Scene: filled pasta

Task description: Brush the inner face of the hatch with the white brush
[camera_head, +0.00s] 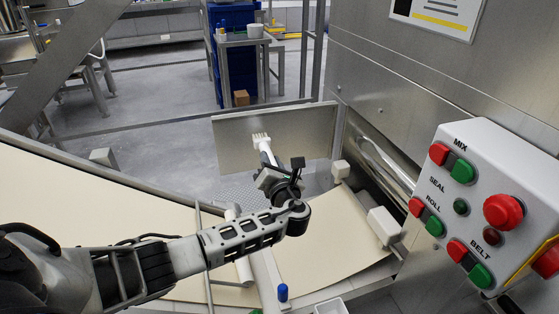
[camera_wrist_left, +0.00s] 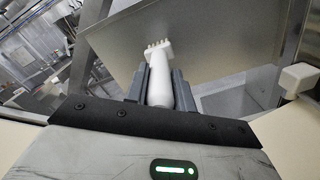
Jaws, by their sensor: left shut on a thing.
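The hatch (camera_head: 300,125) is a flat grey metal panel, standing open beside the machine. It also fills much of the left wrist view (camera_wrist_left: 225,45). My left gripper (camera_head: 266,170) is shut on the white brush (camera_head: 261,141) in front of the hatch. In the left wrist view the brush (camera_wrist_left: 160,75) stands out between the two fingers (camera_wrist_left: 160,88), its bristle end pointing at the panel. I cannot tell whether the bristles touch the panel. My right gripper is not in view.
A control box (camera_head: 480,205) with red and green buttons stands at the right. Cream dough sheet (camera_head: 330,235) lies on the belt below my arm. White blocks (camera_head: 384,225) sit by the belt's right edge. A blue-capped item (camera_head: 282,292) stands at the front.

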